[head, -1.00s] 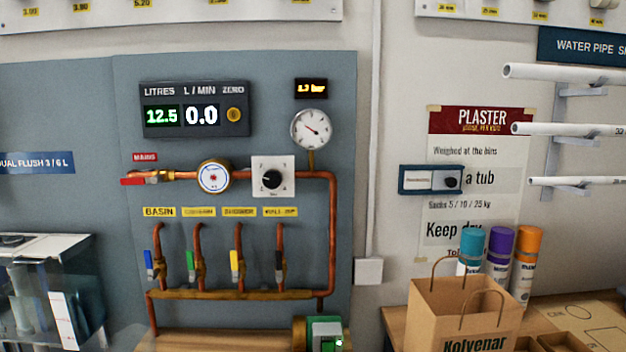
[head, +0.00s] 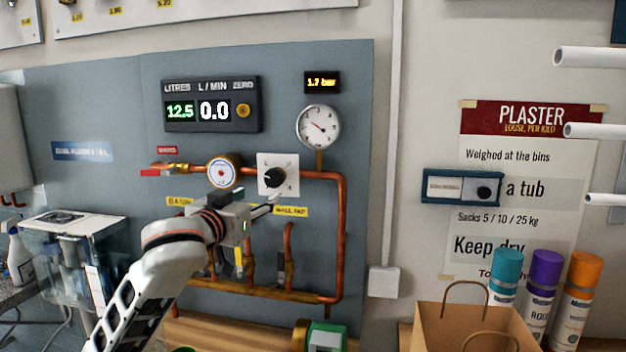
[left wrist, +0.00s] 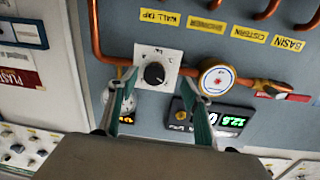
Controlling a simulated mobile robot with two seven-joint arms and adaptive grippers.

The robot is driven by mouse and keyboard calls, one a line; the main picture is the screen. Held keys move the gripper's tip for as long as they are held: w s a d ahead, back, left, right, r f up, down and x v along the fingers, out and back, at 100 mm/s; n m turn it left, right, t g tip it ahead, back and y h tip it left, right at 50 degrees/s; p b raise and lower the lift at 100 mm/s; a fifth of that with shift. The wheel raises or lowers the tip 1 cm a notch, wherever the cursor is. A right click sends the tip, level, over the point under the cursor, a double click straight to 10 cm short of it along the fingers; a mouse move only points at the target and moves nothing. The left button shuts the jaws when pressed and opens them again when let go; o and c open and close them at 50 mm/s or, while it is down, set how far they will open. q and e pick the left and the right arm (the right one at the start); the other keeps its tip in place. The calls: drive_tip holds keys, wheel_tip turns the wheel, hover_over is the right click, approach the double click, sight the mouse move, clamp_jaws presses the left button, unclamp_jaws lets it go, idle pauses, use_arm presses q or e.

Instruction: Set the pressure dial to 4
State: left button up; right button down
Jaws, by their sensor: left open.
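The pressure dial (head: 275,180) is a round black knob on a white square plate, on the copper pipe of the blue-grey board. Its numbers are too small to read. My left gripper (head: 269,204) is open and empty just below and in front of the dial in the head view. In the left wrist view, which is upside down, the dial (left wrist: 155,73) shows beyond and between the spread fingers (left wrist: 160,112); they look apart from it. The round white gauge (head: 318,127) stands above right, under a small display (head: 322,82) that seems to read 1.7 bar. My right gripper is not in view.
A round brass-rimmed meter (head: 223,171) sits left of the dial. A red-handled valve (head: 158,170) is further left. Copper branch pipes with coloured valves lie below, partly behind my arm. A litres panel (head: 211,105) hangs above. A paper bag (head: 465,325) stands at lower right.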

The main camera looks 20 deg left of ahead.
sight(272, 180)
use_arm(q)
drive_tip(key=w, duration=0.2)
drive_tip(key=w+r, duration=0.1)
drive_tip(key=w, duration=0.2)
drive_tip(key=w+r, duration=0.1)
drive_tip(key=w, duration=0.2)
drive_tip(key=shift+a+p, duration=0.25)
drive_tip(key=shift+p, duration=0.1)
drive_tip(key=c, duration=1.1)
